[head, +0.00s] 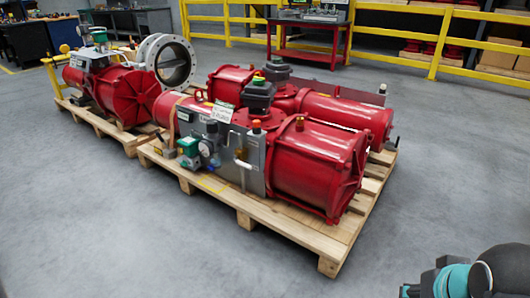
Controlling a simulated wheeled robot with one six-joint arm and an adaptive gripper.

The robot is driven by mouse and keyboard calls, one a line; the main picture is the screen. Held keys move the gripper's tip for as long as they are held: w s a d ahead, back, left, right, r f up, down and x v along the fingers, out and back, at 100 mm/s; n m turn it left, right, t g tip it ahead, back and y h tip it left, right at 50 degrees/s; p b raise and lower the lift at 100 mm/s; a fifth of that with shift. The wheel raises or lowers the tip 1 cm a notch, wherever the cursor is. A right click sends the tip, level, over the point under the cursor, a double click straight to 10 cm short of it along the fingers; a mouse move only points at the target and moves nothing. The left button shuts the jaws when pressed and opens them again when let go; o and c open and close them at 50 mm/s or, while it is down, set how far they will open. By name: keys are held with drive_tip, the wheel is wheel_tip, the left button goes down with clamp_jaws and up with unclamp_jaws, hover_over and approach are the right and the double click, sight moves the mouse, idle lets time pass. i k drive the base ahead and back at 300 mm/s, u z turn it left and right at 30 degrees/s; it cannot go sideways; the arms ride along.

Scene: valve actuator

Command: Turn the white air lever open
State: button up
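A small white lever (243,164) lies nearly level on the front side of the nearer red valve actuator (312,165). It sits low on the grey middle plate, right of a round pressure gauge (205,149). Its turning point is too small to make out. Part of my arm, dark with teal bands, shows at the lower right corner, well apart from the actuator. My gripper is not in the picture.
The actuator rests on a wooden pallet (285,222) with open grey floor (120,220) in front. A green box (188,146) sits left of the gauge. A second red actuator (125,92) stands at the left. Yellow rails (395,58) run behind.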

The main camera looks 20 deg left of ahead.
sight(234, 157)
drive_tip(key=u, duration=0.25)
drive_tip(key=i, duration=0.85)
drive_tip(key=u, duration=1.3)
drive_tip(key=i, duration=0.65)
drive_tip(key=u, duration=0.65)
